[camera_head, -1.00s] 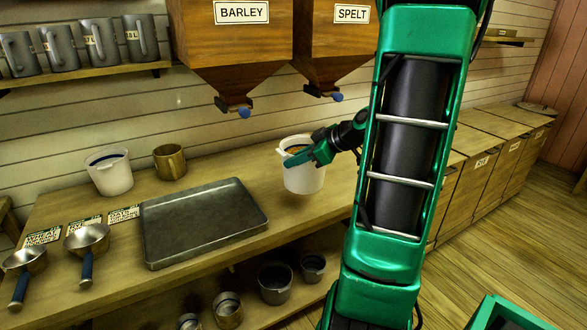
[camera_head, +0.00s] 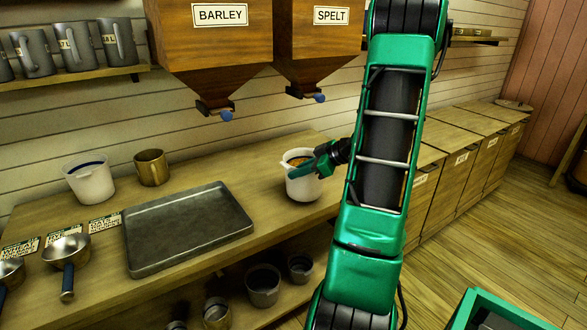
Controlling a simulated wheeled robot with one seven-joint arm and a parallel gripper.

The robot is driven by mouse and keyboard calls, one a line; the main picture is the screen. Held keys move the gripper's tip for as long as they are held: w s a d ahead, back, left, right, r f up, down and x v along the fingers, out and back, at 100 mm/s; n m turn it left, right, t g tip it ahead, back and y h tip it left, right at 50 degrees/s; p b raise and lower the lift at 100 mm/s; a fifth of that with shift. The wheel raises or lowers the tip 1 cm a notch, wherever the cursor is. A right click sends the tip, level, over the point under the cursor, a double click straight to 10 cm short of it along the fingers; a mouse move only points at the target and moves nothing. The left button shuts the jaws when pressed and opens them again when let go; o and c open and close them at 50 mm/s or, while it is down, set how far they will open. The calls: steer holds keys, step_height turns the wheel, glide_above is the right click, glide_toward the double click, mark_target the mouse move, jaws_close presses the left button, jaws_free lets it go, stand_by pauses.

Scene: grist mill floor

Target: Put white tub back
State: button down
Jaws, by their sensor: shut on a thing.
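A white tub (camera_head: 303,187) with orange-brown contents is at the right part of the wooden bench, near its front edge. My green gripper (camera_head: 318,166) reaches it from the right and is shut on its rim. The tub is upright; I cannot tell whether its base touches the bench. A second white tub (camera_head: 90,184) with a dark blue band inside stands at the left back of the bench, beside a brass cup.
A metal tray (camera_head: 188,228) lies mid-bench, with the brass cup (camera_head: 151,168) behind it. Scoops (camera_head: 67,252) and labels are at left. BARLEY (camera_head: 218,50) and SPELT (camera_head: 318,50) hoppers hang above. Pots (camera_head: 263,285) fill the lower shelf. Bench between tray and held tub is clear.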

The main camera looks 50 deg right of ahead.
steer(key=shift+f, duration=0.9)
steer(key=c, duration=1.8)
jaws_free()
steer(key=shift+f, duration=0.1)
